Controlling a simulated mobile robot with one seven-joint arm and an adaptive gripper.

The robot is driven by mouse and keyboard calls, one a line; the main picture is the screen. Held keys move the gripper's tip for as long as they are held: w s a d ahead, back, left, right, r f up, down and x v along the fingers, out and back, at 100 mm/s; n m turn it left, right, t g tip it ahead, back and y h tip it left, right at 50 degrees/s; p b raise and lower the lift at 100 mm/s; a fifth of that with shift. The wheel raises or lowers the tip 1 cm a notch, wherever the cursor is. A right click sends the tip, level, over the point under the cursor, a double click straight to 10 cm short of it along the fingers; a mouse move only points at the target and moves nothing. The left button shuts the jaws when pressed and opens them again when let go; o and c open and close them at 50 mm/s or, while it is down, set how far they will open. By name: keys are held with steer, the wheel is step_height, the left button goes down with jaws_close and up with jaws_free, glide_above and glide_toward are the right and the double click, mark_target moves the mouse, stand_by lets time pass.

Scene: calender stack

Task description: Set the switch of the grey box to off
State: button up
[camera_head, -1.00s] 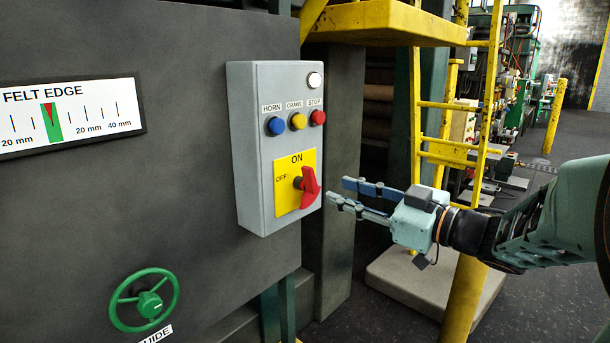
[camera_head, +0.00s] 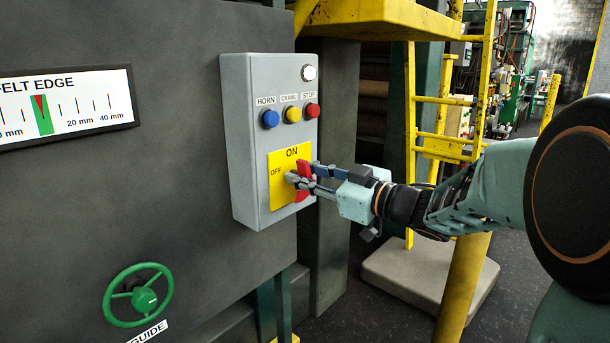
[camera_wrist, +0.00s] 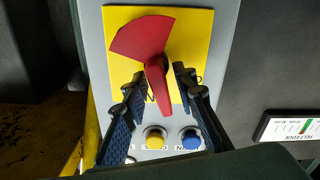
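The grey box (camera_head: 240,150) is fixed to a dark panel. Its red switch (camera_head: 303,185) sits on a yellow plate (camera_head: 277,208) marked ON at the top and OFF at the left. In the wrist view the red switch (camera_wrist: 142,38) has its narrow end toward the buttons, on the ON side. My gripper (camera_head: 303,175) is at the switch, its fingers reaching over the plate. In the wrist view my gripper (camera_wrist: 158,82) is open, one finger on each side of the narrow handle, with visible gaps. Contact cannot be told. The fingers partly hide the switch in the head view.
Blue (camera_head: 270,119), yellow (camera_head: 292,114) and red (camera_head: 312,110) buttons and a white lamp (camera_head: 309,73) are above the switch. A green handwheel (camera_head: 145,299) is lower left. A yellow ladder (camera_head: 446,100) stands behind my arm at the right.

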jaws_close()
steer(key=shift+f+n+b, duration=0.1)
steer(key=shift+n+b, duration=0.25)
steer(key=shift+n, duration=0.05)
steer(key=n+b, duration=0.2)
steer(key=n, duration=0.1)
steer(key=n+b, duration=0.1)
steer(key=b, duration=0.1)
steer(key=shift+s+a+f+n, duration=0.2)
steer(key=shift+s+f+n, duration=0.05)
steer(key=shift+f+n, duration=0.05)
steer(key=shift+s+a+f+n+b, duration=0.1)
steer(key=shift+f+n+b, duration=0.1)
steer(key=shift+n+b, duration=1.95)
steer(key=shift+s+f+n+b, duration=0.1)
steer(key=shift+f+n+b, duration=0.1)
steer(key=shift+n+b, duration=1.9)
steer(key=shift+n, duration=0.45)
steer(key=shift+o, duration=1.2)
jaws_free()
steer(key=shift+r, duration=0.1)
